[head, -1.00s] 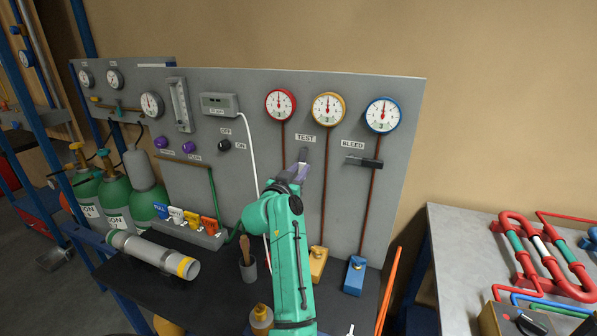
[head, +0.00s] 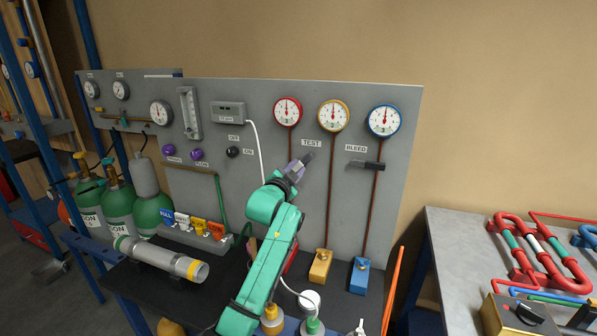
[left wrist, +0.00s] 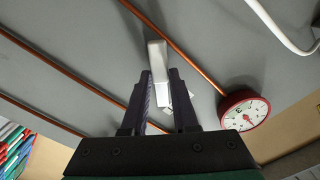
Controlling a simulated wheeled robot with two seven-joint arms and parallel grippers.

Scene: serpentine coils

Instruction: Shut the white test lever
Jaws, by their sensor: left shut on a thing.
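The test lever (head: 308,157) is on the grey panel just below the TEST label, tilted up to the right, and looks dark grey in the head view. In the left wrist view the lever (left wrist: 157,58) looks pale silver-white and stands between my fingers. My left gripper (left wrist: 160,78) is shut on the lever. In the head view my left gripper (head: 298,168) hides the lever's lower part and pivot. My right gripper is in neither view.
The bleed lever (head: 366,164) lies level to the right. Gauges, including a red one (head: 287,112), sit above. Thin copper pipes run down to yellow (head: 320,266) and blue (head: 359,276) blocks. A white hose (head: 259,152) hangs close left of my gripper. A silver cylinder (head: 165,262) lies on the bench.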

